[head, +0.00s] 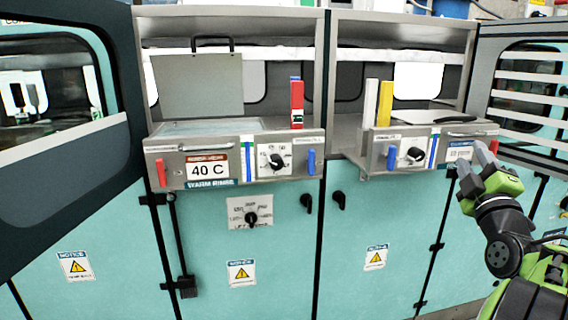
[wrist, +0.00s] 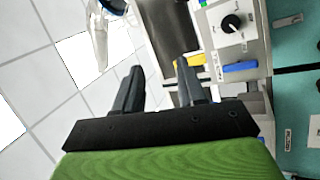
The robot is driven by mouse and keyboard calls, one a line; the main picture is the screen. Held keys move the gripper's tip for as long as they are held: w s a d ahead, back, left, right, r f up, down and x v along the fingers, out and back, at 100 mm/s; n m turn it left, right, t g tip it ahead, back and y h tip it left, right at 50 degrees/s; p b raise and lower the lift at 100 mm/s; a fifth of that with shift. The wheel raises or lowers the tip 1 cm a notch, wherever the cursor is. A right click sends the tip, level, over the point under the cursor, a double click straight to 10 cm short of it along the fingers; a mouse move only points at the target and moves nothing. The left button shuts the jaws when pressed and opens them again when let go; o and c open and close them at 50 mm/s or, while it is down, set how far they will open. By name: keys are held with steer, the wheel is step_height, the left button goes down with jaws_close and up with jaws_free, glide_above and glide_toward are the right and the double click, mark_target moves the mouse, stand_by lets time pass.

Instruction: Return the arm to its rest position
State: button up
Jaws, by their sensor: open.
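My gripper (head: 478,166) is at the right of the head view, in front of the right module (head: 400,165). Its fingers point up and to the left, close to the module's front panel. In the wrist view my gripper (wrist: 158,88) shows two dark fingers apart with nothing between them. My green and dark arm comes up from the lower right corner. Part of the right module's panel is hidden behind the fingers.
The left module (head: 240,160), marked 40 C, has a raised lid (head: 199,86) and a red upright piece (head: 297,104). A yellow upright piece (head: 385,103) stands on the right module. An open cabinet door (head: 60,110) is at left. Space before the teal cabinets looks clear.

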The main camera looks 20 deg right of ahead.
steer(key=a+f+m+g+y, duration=0.25)
steer(key=a+f+y, duration=0.25)
steer(key=a, duration=0.7)
steer(key=a+f+m+g+y, duration=0.1)
steer(key=a+f+g+y, duration=0.3)
steer(key=a, duration=0.8)
steer(key=s+a+f+m+g+y, duration=0.1)
steer(key=s+a+f+m+g, duration=0.25)
steer(key=s+a+f, duration=0.4)
steer(key=s+a+f+m+g, duration=0.2)
steer(key=s+a+f+g, duration=0.25)
steer(key=s+f, duration=0.65)
step_height(320, 180, up, 20)
steer(key=s+p, duration=0.1)
steer(key=p, duration=1.6)
steer(key=shift+s+d+p, duration=0.35)
steer(key=shift+d, duration=0.05)
